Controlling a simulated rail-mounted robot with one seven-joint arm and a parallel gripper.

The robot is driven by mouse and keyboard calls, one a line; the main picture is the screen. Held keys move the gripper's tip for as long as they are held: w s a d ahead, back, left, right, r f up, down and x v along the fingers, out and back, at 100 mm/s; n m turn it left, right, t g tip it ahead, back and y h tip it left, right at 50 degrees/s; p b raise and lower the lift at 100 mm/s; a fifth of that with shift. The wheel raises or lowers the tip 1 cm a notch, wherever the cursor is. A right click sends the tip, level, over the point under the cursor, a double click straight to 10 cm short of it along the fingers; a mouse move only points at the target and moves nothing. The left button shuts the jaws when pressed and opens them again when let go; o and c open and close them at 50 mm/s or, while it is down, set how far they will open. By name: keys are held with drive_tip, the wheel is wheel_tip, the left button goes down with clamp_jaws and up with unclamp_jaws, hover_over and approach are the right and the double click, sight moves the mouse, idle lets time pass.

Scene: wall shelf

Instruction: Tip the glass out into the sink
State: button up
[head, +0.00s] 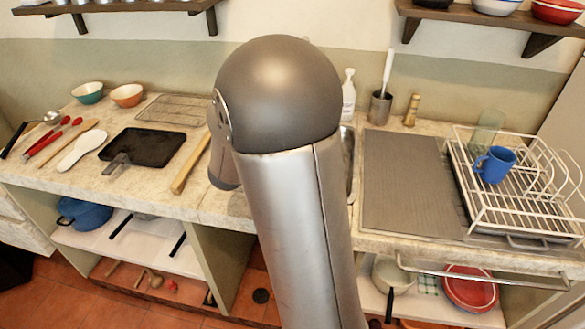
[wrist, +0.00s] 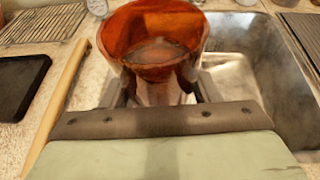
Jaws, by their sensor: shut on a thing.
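An amber glass (wrist: 152,38) is in the wrist view, between the fingers of my gripper (wrist: 158,88), which is shut on it. Its wide mouth faces up and toward the wrist camera, and I see into it. I cannot tell surely whether it holds anything. The metal sink (wrist: 240,62) lies below and to the right of the glass, its basin looking empty where it shows. In the head view only a sliver of the sink (head: 348,150) shows; my arm hides the rest, the glass and my gripper.
A wooden rolling pin (wrist: 58,92) and a black tray (head: 143,147) lie left of the sink. A grey draining mat (head: 405,180) and a white dish rack (head: 505,213) with a blue mug (head: 494,164) are right. A soap bottle (head: 349,97) stands behind.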

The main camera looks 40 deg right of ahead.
drive_tip(key=s+d+f+m+g+h+b, duration=0.1)
drive_tip(key=s+d+f+m+g+b, duration=0.1)
drive_tip(key=s+d+f+b, duration=0.3)
drive_tip(key=s+d+f+m+g+h+b, duration=0.2)
drive_tip(key=s+d+f+b, duration=0.3)
drive_tip(key=d+b, duration=0.8)
drive_tip(key=shift+d+f+m+g+h, duration=0.3)
drive_tip(key=shift+d+f+m+g, duration=0.4)
drive_tip(key=shift+d+f+m, duration=0.2)
drive_tip(key=shift+w+n+p, duration=0.1)
drive_tip(key=shift+n+p, duration=0.2)
drive_tip(key=shift+p, duration=0.25)
drive_tip(key=n+g+p, duration=0.1)
drive_tip(key=p, duration=0.2)
drive_tip(key=w+n+g+p, duration=0.1)
drive_tip(key=p, duration=0.3)
drive_tip(key=w+n+h+p, duration=0.1)
drive_tip(key=p, duration=0.2)
drive_tip(key=shift+w+a+r+n+g, duration=0.15)
drive_tip(key=shift+a+r+n+g, duration=0.25)
drive_tip(key=shift+w+a+f+n+p, duration=0.2)
drive_tip(key=shift+w+n+p, duration=0.15)
drive_tip(key=shift+p, duration=0.45)
drive_tip(key=shift+r+n+g+h+p, duration=0.55)
drive_tip(key=shift+n+p, duration=0.2)
drive_tip(key=shift+p, duration=0.4)
